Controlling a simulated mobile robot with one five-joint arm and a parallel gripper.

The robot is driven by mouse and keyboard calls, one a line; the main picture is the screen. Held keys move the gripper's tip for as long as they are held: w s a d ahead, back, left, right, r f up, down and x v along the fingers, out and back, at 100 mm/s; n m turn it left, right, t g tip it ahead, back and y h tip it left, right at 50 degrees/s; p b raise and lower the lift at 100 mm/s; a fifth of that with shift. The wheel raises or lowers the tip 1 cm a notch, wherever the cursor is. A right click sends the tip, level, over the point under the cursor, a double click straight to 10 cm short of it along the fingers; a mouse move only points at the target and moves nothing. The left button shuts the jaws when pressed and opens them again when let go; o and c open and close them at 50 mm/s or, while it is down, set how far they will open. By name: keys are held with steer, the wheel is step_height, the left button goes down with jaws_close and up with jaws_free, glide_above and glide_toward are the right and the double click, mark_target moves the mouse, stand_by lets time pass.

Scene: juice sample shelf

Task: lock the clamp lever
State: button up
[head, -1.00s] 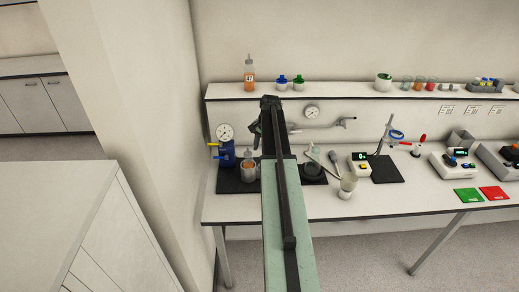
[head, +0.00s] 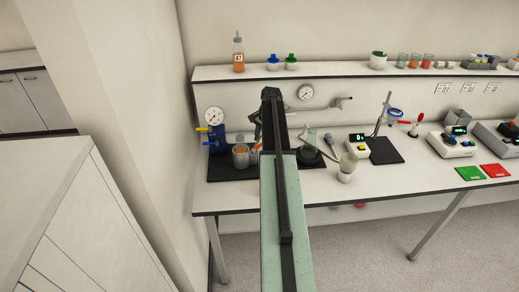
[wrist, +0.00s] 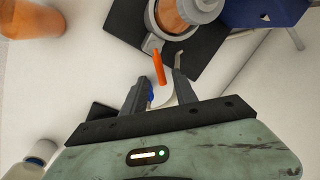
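The orange clamp lever (wrist: 159,68) stands out from the grey clamp (wrist: 152,44) beside a cup of orange juice (wrist: 180,14) in the wrist view. In the head view a small orange lever (head: 256,146) shows beside the juice cup (head: 240,157) on a black mat. My gripper (wrist: 160,72) is open, its two fingers apart. The lever appears between the fingertips in the wrist view; I cannot tell if they touch it. In the head view my gripper (head: 257,128) is partly hidden by my arm, just above and right of the cup.
A blue device with a gauge (head: 218,138) stands left of the cup. A shelf (head: 340,70) above holds an orange bottle (head: 239,57) and blue- and green-capped jars. The front bench edge is mostly clear.

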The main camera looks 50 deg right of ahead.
mark_target(258, 147)
steer(key=shift+w+f+b, duration=0.25)
steer(key=shift+f+b, duration=0.35)
steer(key=shift+f, duration=0.65)
steer(key=shift+r, duration=0.15)
steer(key=shift+c, duration=0.3)
jaws_close()
steer(key=shift+s, duration=0.1)
